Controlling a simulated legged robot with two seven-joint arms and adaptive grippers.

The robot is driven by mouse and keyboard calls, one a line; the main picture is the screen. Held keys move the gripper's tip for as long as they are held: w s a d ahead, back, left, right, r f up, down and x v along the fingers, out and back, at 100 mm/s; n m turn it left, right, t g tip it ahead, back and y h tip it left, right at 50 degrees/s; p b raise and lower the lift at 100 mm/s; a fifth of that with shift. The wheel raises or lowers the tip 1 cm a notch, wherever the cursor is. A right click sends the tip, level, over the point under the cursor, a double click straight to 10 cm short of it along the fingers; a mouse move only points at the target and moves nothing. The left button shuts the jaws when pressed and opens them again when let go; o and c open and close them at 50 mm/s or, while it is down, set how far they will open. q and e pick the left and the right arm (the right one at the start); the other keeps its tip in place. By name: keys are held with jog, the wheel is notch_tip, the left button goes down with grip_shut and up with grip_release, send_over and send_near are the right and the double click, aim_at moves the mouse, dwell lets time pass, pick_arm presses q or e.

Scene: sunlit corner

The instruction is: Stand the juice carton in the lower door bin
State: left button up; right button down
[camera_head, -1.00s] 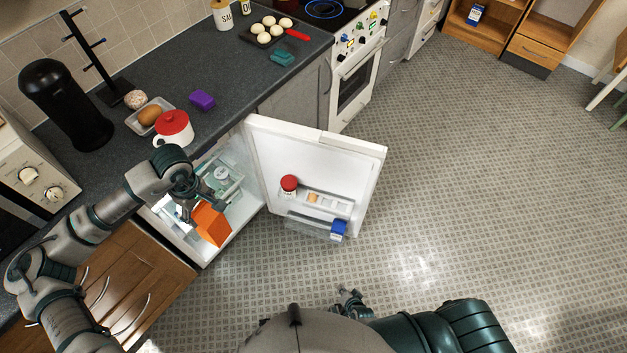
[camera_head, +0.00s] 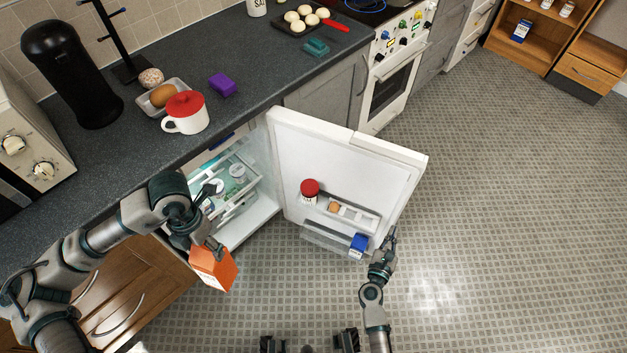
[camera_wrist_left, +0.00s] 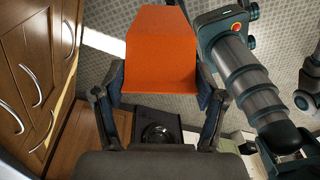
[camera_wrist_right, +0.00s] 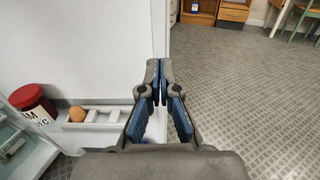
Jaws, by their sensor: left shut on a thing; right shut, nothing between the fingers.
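The orange juice carton (camera_head: 213,268) is held by my left gripper (camera_head: 208,246), in front of the open fridge. In the left wrist view the carton (camera_wrist_left: 162,50) sits between the two fingers, its sloped top pointing away. The lower door bin (camera_head: 332,241) is a clear tray low on the inside of the open fridge door (camera_head: 345,160). A blue carton (camera_head: 358,245) stands at its right end; the bin's left part looks empty. My right gripper (camera_head: 391,238) is shut and empty at the door's free edge; it also shows in the right wrist view (camera_wrist_right: 161,72).
The upper door bin holds a red-lidded jar (camera_head: 310,190) and an egg (camera_head: 334,207) in a white holder. Fridge drawers (camera_head: 230,185) stand behind the left gripper. The counter (camera_head: 250,75) overhangs the fridge. Floor in front is clear.

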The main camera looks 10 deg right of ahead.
aim_at(407, 192)
jog(key=x, duration=1.4)
jog(key=shift+r, duration=0.1)
pick_arm(q)
jog(key=shift+f, duration=0.1)
pick_arm(e)
jog(key=shift+d, duration=0.15)
